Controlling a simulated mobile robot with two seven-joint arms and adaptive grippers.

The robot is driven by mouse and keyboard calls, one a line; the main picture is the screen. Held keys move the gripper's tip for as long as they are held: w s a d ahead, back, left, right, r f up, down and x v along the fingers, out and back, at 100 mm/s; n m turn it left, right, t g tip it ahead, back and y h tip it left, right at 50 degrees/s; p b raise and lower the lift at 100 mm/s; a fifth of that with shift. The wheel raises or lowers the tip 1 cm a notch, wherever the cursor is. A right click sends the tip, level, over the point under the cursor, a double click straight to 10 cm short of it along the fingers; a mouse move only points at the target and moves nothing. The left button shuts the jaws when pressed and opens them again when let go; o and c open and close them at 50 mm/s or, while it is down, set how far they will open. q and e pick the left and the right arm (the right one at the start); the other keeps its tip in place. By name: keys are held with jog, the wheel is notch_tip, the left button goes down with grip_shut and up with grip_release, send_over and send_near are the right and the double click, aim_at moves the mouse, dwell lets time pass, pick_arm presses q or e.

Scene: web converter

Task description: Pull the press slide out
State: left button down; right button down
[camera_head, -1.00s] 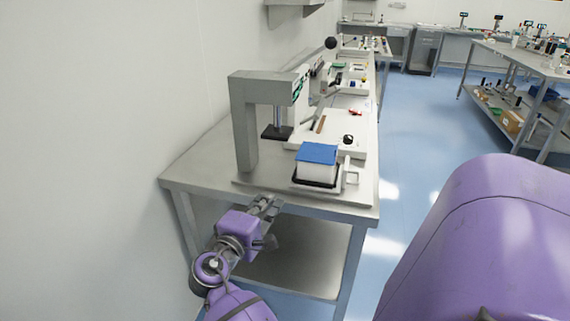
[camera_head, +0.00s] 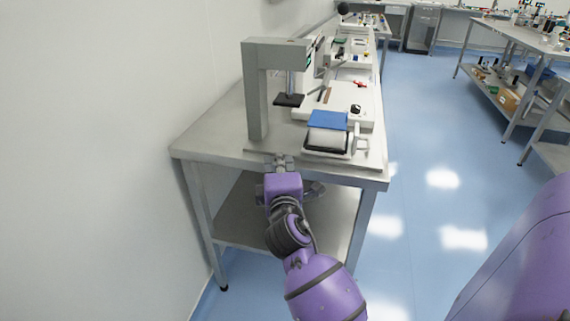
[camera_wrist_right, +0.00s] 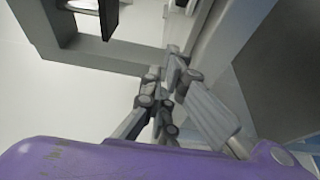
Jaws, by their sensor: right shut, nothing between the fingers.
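A grey press frame (camera_head: 257,95) stands on the metal table, with a dark square plate (camera_head: 289,100) under its ram. To its right, near the table's front edge, sits a low unit with a blue-topped white block (camera_head: 328,129) on a dark tray. A light bracket-like handle (camera_head: 362,136) stands on its right side. I cannot tell which part is the press slide. My right gripper (camera_head: 280,160) is shut and empty at the front table edge, left of the block and apart from it. In the right wrist view its fingers (camera_wrist_right: 172,85) lie close together near the grey frame. My left gripper is not in view.
The metal table (camera_head: 215,137) has a lower shelf (camera_head: 240,215). A white base plate with a black knob (camera_head: 355,109) lies behind the block. A wall runs along the left. Blue floor (camera_head: 430,150) is clear on the right, before another bench (camera_head: 510,40).

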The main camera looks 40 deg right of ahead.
jog(key=x, duration=0.6)
jog(key=shift+s+d+p, duration=0.4)
jog(key=shift+s+d, duration=0.55)
jog(key=shift+d, duration=0.25)
jog(key=shift+s+d+r, duration=0.1)
jog(key=shift+s+d, duration=0.05)
jog(key=shift+s, duration=0.1)
jog(key=shift+s+d, duration=0.1)
